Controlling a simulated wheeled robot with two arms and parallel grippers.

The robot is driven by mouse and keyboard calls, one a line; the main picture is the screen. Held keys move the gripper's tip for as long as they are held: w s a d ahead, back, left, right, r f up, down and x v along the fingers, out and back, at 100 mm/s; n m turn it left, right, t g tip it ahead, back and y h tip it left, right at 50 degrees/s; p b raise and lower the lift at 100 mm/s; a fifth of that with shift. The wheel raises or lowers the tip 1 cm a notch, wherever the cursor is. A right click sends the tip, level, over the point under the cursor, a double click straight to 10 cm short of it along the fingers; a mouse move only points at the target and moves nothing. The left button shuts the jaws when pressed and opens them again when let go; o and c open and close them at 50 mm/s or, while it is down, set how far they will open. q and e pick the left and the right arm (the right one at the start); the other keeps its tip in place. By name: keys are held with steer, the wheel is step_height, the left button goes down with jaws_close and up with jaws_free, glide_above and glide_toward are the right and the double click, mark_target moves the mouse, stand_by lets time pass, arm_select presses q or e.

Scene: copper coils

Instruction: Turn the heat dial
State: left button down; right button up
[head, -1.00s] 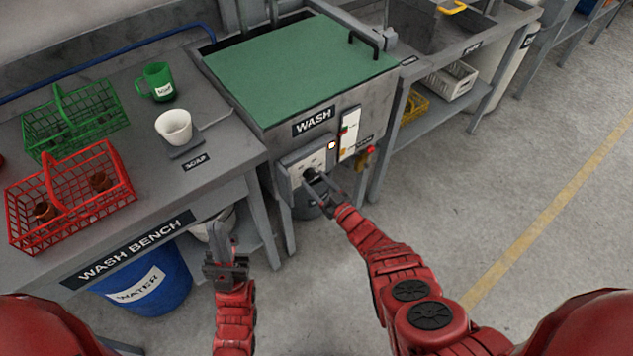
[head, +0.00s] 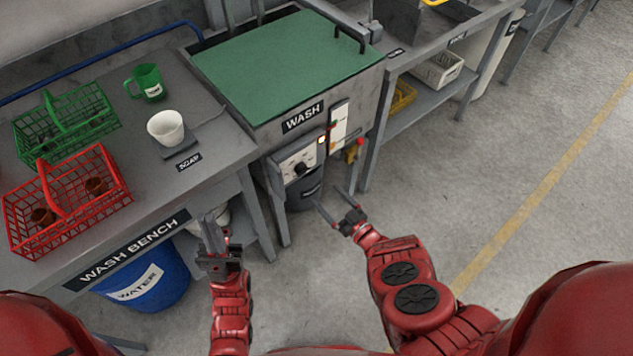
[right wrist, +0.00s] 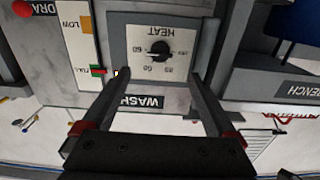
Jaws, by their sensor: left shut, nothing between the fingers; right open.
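The heat dial is a black knob (head: 300,168) on a pale panel (head: 290,160) at the front of the wash tank. In the right wrist view the knob (right wrist: 158,51) sits on the panel marked HEAT, with numbers around it, seen upside down. My right gripper (head: 333,199) is open and empty, apart from the dial, below and to its right in the head view. In the right wrist view its fingers (right wrist: 203,82) spread on either side of the panel. My left gripper (head: 213,235) is shut and empty, pointing up in front of the wash bench.
The wash tank has a green lid (head: 285,65). A lit lamp (head: 322,140), a level strip (head: 340,125) and a red knob (head: 360,143) are right of the panel. Red (head: 100,215) and green (head: 40,135) baskets stand on the bench. Floor to the right is clear.

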steer(key=v, duration=0.7)
stand_by(0.4)
